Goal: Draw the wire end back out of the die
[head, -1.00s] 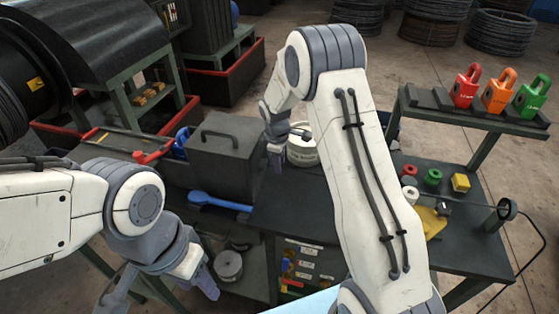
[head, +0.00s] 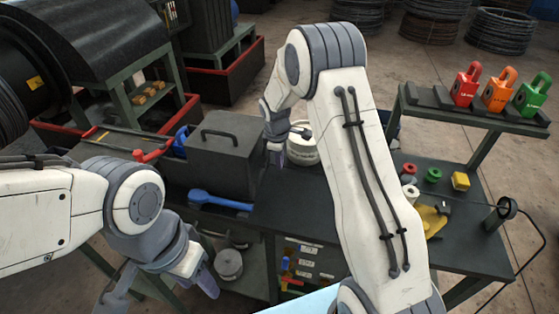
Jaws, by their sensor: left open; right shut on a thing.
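My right gripper (head: 275,155) points down between a dark grey box with a handle and a white tub, above the dark bench. It is shut, but what it holds is too small or hidden to make out. My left gripper (head: 206,280) hangs low at the left, open and apart from the bench items. A thin dark wire (head: 534,228) runs from the floor at the right up to a small guide wheel (head: 507,207) at the bench's right edge. I cannot make out the wire end or the die; my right arm covers the middle of the bench.
The grey box (head: 222,155) and white tub (head: 303,150) flank my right gripper. A blue tool (head: 220,201) lies in front of the box. Red, orange and green padlock-shaped blocks (head: 497,90) stand on a raised shelf. Small spools and a yellow block (head: 460,181) sit on the right.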

